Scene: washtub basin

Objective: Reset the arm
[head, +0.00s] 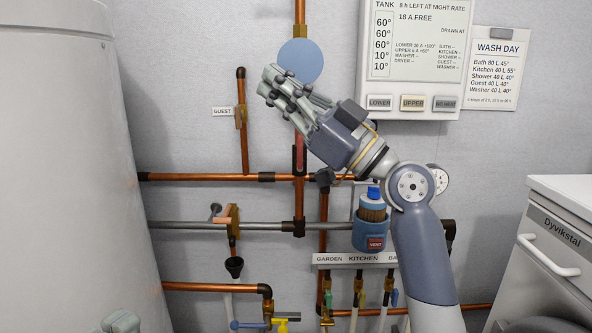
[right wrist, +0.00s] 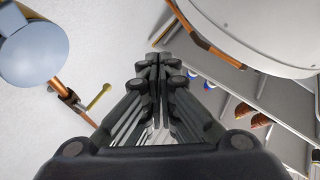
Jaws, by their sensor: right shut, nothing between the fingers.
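My right arm rises from the bottom right in the head view, and its right gripper (head: 272,82) is raised in front of the wall, pointing up and left. The fingers overlap the lower left of a round blue disc (head: 301,60) in the picture; whether they touch it I cannot tell. In the right wrist view the gripper (right wrist: 158,62) has its fingers together, with nothing between them. The blue disc (right wrist: 32,45) is at the upper left there.
Copper pipes (head: 205,177) run along the wall. A large white tank (head: 62,150) stands at left, a control panel (head: 418,60) and a wash day sheet (head: 492,75) hang upper right. A white appliance (head: 560,205) stands at right.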

